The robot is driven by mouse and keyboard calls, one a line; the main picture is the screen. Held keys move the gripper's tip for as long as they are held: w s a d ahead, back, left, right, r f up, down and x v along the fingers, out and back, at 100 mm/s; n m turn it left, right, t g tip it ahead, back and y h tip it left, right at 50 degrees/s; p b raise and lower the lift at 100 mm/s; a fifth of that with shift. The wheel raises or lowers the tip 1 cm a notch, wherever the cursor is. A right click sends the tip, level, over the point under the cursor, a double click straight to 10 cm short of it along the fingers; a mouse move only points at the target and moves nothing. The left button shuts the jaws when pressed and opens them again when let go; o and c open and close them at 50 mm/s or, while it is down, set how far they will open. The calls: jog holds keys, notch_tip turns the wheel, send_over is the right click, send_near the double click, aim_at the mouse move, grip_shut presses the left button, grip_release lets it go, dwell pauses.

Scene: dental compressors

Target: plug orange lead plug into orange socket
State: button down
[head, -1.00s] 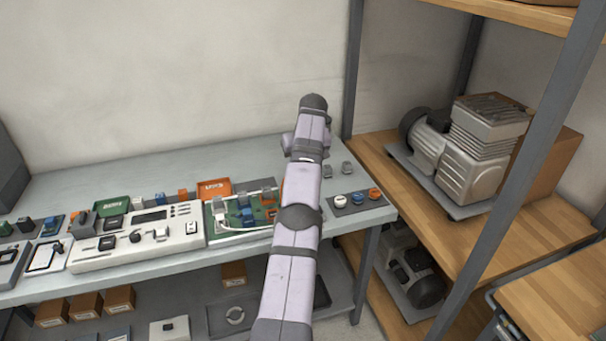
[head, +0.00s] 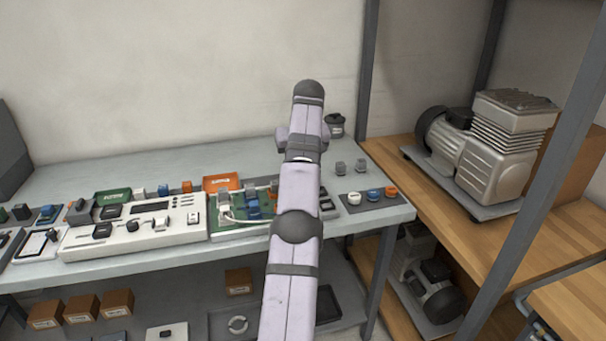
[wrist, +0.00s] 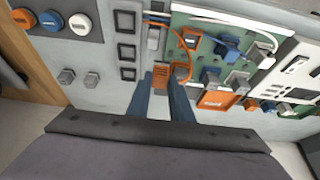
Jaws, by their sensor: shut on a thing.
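In the wrist view my gripper (wrist: 163,80) is shut on the orange lead plug (wrist: 160,84), a small orange block between its two dark fingers. An orange lead (wrist: 187,57) curves beside the plug. A square orange socket-like part (wrist: 190,38) sits at the edge of the green board (wrist: 207,29), apart from the plug. In the head view my arm hides the gripper and the plug. The green board (head: 232,231) shows left of my arm. I cannot tell how high the plug is above the bench.
Blue parts (wrist: 229,47) and a white cable stand on the board. An orange tray (head: 222,182) lies behind it and a white console (head: 130,233) left. Dark square frames (wrist: 127,52), grey blocks (wrist: 66,76) and round caps (head: 373,194) lie on the other side.

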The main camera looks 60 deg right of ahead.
jog(key=shift+w+a+f+b, duration=0.2)
jog(key=shift+w+a+b, duration=0.15)
jog(key=shift+a+b, duration=0.7)
jog(key=shift+w+a+f+b, duration=0.35)
jog(key=shift+a+b, duration=0.4)
jog(key=shift+b, duration=0.55)
jog(key=shift+w+a+f+b, duration=0.1)
jog(key=shift+w+a+b, duration=0.3)
jog(key=shift+a+b, duration=0.65)
jog(key=shift+d+f, duration=0.15)
jog(key=shift+d, duration=0.05)
jog(key=shift+f+b, duration=1.8)
jog(key=shift+b, duration=0.1)
jog(key=shift+f+b, duration=0.65)
jog(key=shift+f, duration=0.45)
jog(key=c, duration=1.2)
grip_release()
jog(key=shift+r, duration=0.1)
